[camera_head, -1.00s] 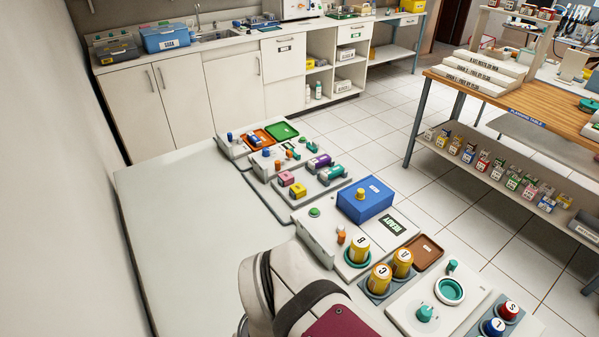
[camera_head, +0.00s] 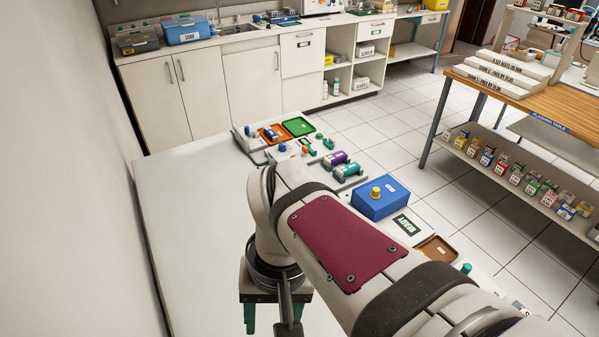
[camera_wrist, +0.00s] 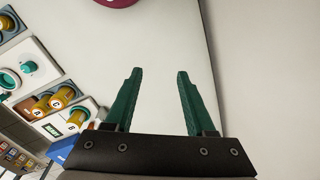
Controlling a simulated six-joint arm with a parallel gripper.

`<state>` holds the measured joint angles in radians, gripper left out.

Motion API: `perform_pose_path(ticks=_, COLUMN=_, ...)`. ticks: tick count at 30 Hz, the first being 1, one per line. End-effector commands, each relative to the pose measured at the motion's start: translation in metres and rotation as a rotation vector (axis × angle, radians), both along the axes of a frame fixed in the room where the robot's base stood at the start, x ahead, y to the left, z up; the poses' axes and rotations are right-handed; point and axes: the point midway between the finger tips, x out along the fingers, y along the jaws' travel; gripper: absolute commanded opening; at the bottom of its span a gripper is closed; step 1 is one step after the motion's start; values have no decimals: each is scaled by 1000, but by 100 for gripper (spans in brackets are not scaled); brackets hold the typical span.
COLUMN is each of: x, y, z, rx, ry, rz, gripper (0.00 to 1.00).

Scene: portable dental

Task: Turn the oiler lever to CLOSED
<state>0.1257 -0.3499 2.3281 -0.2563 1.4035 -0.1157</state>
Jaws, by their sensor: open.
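No lever marked as the oiler's or CLOSED can be made out. In the head view a blue box with a yellow knob (camera_head: 379,202) stands beside a READY sign (camera_head: 407,225); both show in the wrist view at lower left. A white panel with a teal ring (camera_wrist: 10,79) and a teal knob (camera_wrist: 28,67) is at the wrist view's left edge; my arm hides most of it in the head view. My gripper (camera_wrist: 159,74) is open and empty, its teal fingers apart over bare white bench. In the head view it (camera_head: 273,318) points down, away from the panels.
Yellow canisters (camera_wrist: 62,93) stand beside the READY panel. Orange (camera_head: 270,134) and green (camera_head: 298,127) trays are farther back. The white bench (camera_head: 190,220) left of my arm is clear, bounded by the wall. A wooden-topped bench (camera_head: 520,85) stands at right.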

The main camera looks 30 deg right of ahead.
Motion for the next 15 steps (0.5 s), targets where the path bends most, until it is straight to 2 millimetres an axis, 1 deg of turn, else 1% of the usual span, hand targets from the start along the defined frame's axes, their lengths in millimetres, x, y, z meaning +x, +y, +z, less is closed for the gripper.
perform_pose_path(ticks=1, x=40, y=-28, z=9, rx=-14, ry=-2, rz=-7, gripper=55)
perform_pose_path(ticks=2, x=66, y=-50, z=12, rx=-26, ry=-5, rz=-3, gripper=55)
perform_pose_path(ticks=3, x=97, y=-84, z=14, rx=-43, ry=-11, rz=6, gripper=55)
perform_pose_path(ticks=5, x=135, y=-140, z=8, rx=-66, ry=-13, rz=18, gripper=55)
perform_pose_path(ticks=6, x=153, y=-177, z=0, rx=-80, ry=-15, rz=25, gripper=55)
perform_pose_path(ticks=7, x=163, y=-204, z=-7, rx=-91, ry=-13, rz=31, gripper=55)
perform_pose_path(ticks=8, x=170, y=-229, z=-14, rx=-99, ry=-13, rz=36, gripper=55)
perform_pose_path(ticks=9, x=175, y=-257, z=-24, rx=-109, ry=-10, rz=42, gripper=55)
perform_pose_path(ticks=10, x=177, y=-276, z=-31, rx=-116, ry=-10, rz=47, gripper=55)
perform_pose_path(ticks=12, x=179, y=-306, z=-43, rx=-127, ry=-7, rz=56, gripper=55)
perform_pose_path(ticks=13, x=179, y=-314, z=-46, rx=-130, ry=-6, rz=58, gripper=55)
perform_pose_path(ticks=15, x=178, y=-323, z=-53, rx=-134, ry=-5, rz=63, gripper=55)
